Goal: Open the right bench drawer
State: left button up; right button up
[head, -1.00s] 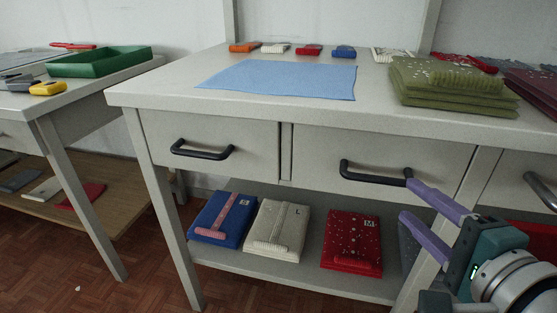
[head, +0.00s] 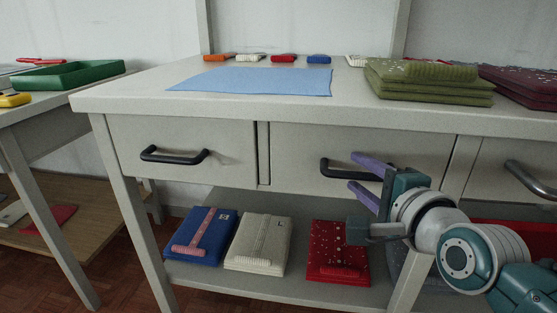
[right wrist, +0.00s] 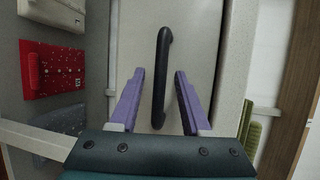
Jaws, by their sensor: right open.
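The right bench drawer (head: 300,145) has a pale grey front that sits flush with the bench, so it is shut. Its black bar handle (head: 330,172) runs sideways in the head view. My right gripper (head: 352,171) is open, its two purple fingers one above and one below the right part of the handle. In the right wrist view the handle (right wrist: 162,50) runs between the open fingers of the right gripper (right wrist: 159,73), with gaps on both sides. My left gripper is not in view.
The left drawer (head: 190,135) is shut. Blue, cream and red packets (head: 340,245) lie on the shelf below. A blue cloth (head: 255,80) and folded green fabric (head: 430,85) lie on the bench top. Another handle (head: 528,180) is at the far right.

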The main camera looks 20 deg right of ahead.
grip_shut()
dwell(1.4)
